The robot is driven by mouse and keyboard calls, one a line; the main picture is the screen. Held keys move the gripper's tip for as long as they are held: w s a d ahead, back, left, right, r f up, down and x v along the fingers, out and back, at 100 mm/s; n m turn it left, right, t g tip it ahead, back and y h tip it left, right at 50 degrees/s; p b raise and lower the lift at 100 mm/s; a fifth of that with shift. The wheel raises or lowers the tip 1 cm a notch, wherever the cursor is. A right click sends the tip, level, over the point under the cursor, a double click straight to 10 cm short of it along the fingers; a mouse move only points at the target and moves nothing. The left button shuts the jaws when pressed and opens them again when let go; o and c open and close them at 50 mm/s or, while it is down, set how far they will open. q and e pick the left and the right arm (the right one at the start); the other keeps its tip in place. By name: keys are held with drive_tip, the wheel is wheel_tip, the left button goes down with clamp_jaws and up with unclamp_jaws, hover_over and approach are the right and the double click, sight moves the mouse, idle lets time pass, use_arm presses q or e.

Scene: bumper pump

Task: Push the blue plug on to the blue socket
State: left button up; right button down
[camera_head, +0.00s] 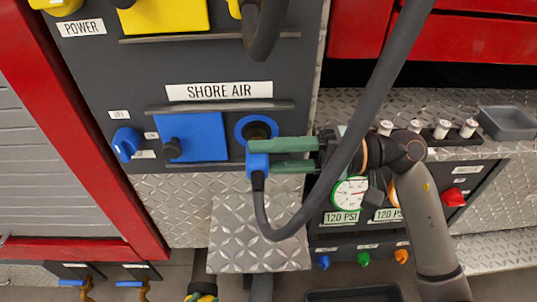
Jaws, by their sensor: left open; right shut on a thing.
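The blue plug (257,164) is held at the front of the panel, with its dark hose (268,222) running down from it and looping up to the right. My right gripper (262,155) comes in from the right and its green fingers are shut on the plug. The blue socket (242,127) is a blue ring with a dark centre, right of the blue square under the SHORE AIR label. The plug appears just below and in front of the socket. The upper finger covers the socket's lower part, and I cannot tell the gap in depth.
A blue square fitting (205,140) and a blue knob (126,144) are left of the socket. The thick dark hose (375,100) crosses in front of my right arm. Pressure gauges (349,193) and a grey tray (508,121) are at the right. A metal step (262,260) juts out below.

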use_arm(q)
drive_tip(key=shift+f+b, duration=0.55)
drive_tip(key=shift+f, duration=0.05)
use_arm(e)
drive_tip(key=shift+w, duration=0.4)
drive_tip(key=shift+c, duration=2.1)
unclamp_jaws()
drive_tip(key=shift+f, duration=0.1)
use_arm(q)
drive_tip(key=shift+d+b, duration=0.1)
drive_tip(key=shift+b, duration=1.15)
use_arm(e)
drive_tip(key=d, duration=1.2)
drive_tip(key=shift+d, duration=0.25)
